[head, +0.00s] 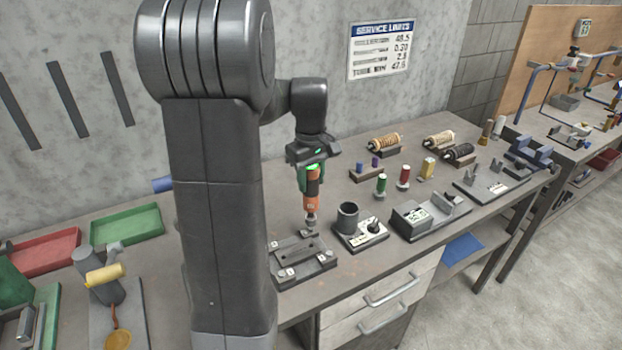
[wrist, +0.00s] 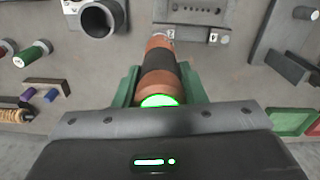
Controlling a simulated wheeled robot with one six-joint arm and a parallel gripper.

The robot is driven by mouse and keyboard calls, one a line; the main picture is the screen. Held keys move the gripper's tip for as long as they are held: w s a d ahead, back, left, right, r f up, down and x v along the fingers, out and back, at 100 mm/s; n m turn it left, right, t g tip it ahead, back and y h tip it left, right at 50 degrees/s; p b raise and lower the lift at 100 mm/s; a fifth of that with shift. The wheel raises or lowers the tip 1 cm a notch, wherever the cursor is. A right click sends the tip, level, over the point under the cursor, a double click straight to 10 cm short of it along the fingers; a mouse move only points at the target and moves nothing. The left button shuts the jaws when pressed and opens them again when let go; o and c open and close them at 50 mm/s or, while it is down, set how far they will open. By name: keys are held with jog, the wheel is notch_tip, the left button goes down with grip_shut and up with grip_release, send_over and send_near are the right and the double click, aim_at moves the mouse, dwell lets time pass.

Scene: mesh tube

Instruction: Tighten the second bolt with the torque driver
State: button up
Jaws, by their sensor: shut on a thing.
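My gripper (head: 313,170) is shut on the orange and black torque driver (head: 311,201), which hangs upright with its metal tip down. In the wrist view, the green fingers of my gripper (wrist: 159,86) sit on both sides of the driver (wrist: 160,62), and a green ring glows on its near end. The dark fixture plate (head: 302,262) lies on the bench under the driver and also shows in the wrist view (wrist: 196,12). Small pale squares mark its corners. The tip is at the plate's back right corner; whether it touches a bolt there I cannot tell.
A dark cup (head: 347,217) on a pale base stands just right of the plate. A green tray (head: 125,235) and a red tray (head: 45,252) lie at left. Some bench between is bare.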

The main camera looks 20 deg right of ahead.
jog(key=shift+r+p, duration=1.2)
jog(key=shift+r, duration=0.55)
jog(key=shift+f, duration=0.1)
